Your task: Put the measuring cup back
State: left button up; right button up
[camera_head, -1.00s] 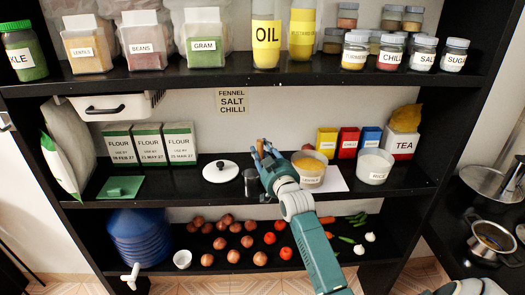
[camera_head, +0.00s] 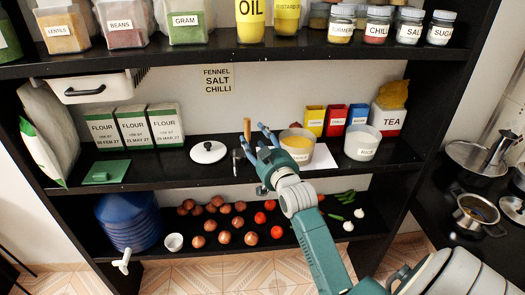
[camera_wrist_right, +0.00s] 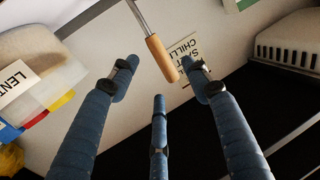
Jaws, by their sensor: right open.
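The measuring cup has an upright wooden handle (camera_head: 247,128), which rises above the middle shelf between the white lid and the yellow-filled tub. Its lower part is mostly hidden behind my fingers. In the right wrist view, the wooden handle (camera_wrist_right: 161,58) on a thin metal rod shows just beyond the fingertips, apart from them as far as I can tell. My right gripper (camera_head: 259,146) is open, its blue fingers spread in front of the handle. The wrist view also shows the right gripper (camera_wrist_right: 160,84) with nothing between its fingers. My left gripper is not in view.
On the middle shelf, a white lid (camera_head: 208,152) lies left and a yellow-filled tub (camera_head: 298,146) and a rice tub (camera_head: 363,143) stand right. Flour boxes (camera_head: 133,126) stand farther left. Vegetables lie on the lower shelf. A stove with pots (camera_head: 474,212) is at right.

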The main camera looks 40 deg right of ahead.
jog(key=v, duration=0.6)
jog(key=w+a+f+n+g+y, duration=0.1)
jog(key=a+f+y, duration=0.1)
jog(key=a+f, duration=0.4)
jog(key=a+f+n+g+y, duration=0.1)
jog(key=a+f, duration=0.3)
jog(key=f, duration=0.5)
jog(key=s+a+f+n+g+y, duration=0.1)
jog(key=s+a+f+g, duration=0.15)
jog(key=f, duration=0.95)
jog(key=s+a+f+n+g+y, duration=0.15)
jog(key=s+a+f, duration=0.25)
jog(key=f, duration=0.7)
jog(key=s+a+f+g, duration=0.2)
jog(key=s+f+g, duration=0.3)
jog(key=s+f, duration=1.3)
jog(key=s+f+g, duration=0.1)
jog(key=s+f, duration=0.3)
jog(key=s, duration=0.4)
jog(key=s+f+g, duration=0.2)
jog(key=s+f, duration=0.2)
jog(key=s, duration=0.5)
jog(key=s+f+n+g, duration=0.1)
jog(key=s+f, duration=0.3)
jog(key=s, duration=0.5)
jog(key=shift+f+g+b, duration=0.3)
jog(key=shift+g+b, duration=0.15)
jog(key=shift+g, duration=0.15)
jog(key=shift+h, duration=0.25)
